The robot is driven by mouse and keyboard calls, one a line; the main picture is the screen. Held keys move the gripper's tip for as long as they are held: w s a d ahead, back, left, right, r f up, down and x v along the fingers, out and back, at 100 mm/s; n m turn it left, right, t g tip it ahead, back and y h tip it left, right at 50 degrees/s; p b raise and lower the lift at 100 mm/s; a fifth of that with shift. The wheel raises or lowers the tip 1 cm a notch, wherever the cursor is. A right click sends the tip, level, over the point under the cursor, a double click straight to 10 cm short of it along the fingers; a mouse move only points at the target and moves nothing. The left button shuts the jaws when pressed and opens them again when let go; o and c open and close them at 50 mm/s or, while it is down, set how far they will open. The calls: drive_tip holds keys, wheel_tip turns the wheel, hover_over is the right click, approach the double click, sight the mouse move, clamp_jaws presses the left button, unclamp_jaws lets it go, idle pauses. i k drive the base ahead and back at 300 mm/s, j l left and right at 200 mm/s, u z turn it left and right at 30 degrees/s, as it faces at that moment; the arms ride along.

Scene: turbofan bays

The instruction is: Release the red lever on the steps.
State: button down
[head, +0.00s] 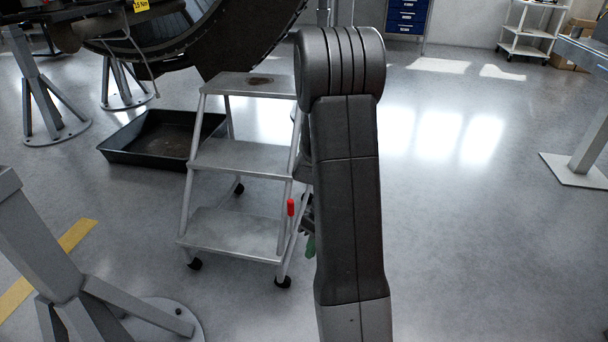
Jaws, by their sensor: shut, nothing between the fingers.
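The steps (240,157) are a light metal stepladder with three treads and dark castors, standing upright on the floor left of my arm. The red lever (291,208) stands roughly upright at the right side of the steps, by the lowest tread. My gripper (309,242) is mostly hidden behind my own forearm. Only a small dark and green part shows, just right of and below the lever. It is shut and holds nothing. I cannot tell whether it touches the steps; a gap shows between it and the lever's red grip.
A black drip tray (150,139) lies on the floor behind the steps at left. A large engine ring (245,35) hangs above. Grey stand legs (50,240) occupy the left front, and another stand foot (575,170) is at right. The floor right of my arm is clear.

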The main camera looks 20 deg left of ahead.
sight(290, 203)
drive_tip(key=i+l+u, duration=0.1)
drive_tip(key=i+u, duration=0.25)
drive_tip(key=i, duration=0.2)
drive_tip(key=i+l+u, duration=0.3)
drive_tip(key=i, duration=0.2)
drive_tip(key=i+l+u, duration=0.35)
drive_tip(key=i, duration=0.15)
